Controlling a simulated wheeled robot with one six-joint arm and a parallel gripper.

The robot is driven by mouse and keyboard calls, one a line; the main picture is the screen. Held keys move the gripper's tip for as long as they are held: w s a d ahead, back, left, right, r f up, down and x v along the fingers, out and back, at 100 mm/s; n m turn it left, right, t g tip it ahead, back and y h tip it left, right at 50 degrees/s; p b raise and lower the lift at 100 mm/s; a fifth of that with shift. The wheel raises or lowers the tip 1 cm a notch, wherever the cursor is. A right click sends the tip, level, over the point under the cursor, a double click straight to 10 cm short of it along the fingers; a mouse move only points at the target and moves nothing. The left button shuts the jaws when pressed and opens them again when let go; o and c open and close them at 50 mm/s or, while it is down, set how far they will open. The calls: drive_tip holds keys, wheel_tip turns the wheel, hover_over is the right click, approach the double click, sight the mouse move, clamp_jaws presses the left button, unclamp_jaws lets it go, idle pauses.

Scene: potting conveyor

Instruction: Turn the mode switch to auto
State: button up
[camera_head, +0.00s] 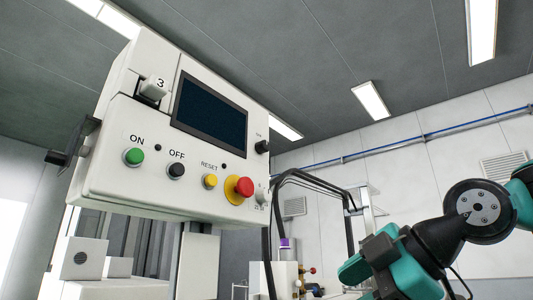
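The white control box (160,140) hangs at the left and centre, seen from below, with a dark screen. A small black knob (262,147) is on its right edge under a tiny label. A pale knob (262,195) with small marks sits lower on that edge. I cannot read which of them is the mode switch or where either one points. My gripper (366,266) is at the lower right, below and right of the box and apart from it. Its fingers are not clear enough to show whether they are open, and the bottom of it is cut off by the frame.
The box front carries a green ON button (133,157), a black OFF button (176,170), a yellow RESET button (210,181) and a red emergency stop (242,187). Black cables (310,180) hang right of the box.

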wheel_tip(320, 180, up, 17)
drive_tip(key=w+d+n+t+y+p, duration=0.1)
drive_tip(key=d+n+t+y+p, duration=0.15)
drive_tip(key=n, duration=0.55)
drive_tip(key=n+y+p, duration=0.1)
drive_tip(key=n+y, duration=0.1)
drive_tip(key=n, duration=0.7)
approach(267, 146)
drive_tip(key=shift+t, duration=0.25)
drive_tip(key=p+x, duration=0.8)
drive_tip(key=shift+s+a, duration=0.1)
drive_tip(key=shift+a, duration=0.1)
drive_tip(key=shift+w+a+f, duration=0.1)
drive_tip(key=shift+w+a, duration=0.2)
drive_tip(key=c, duration=0.9)
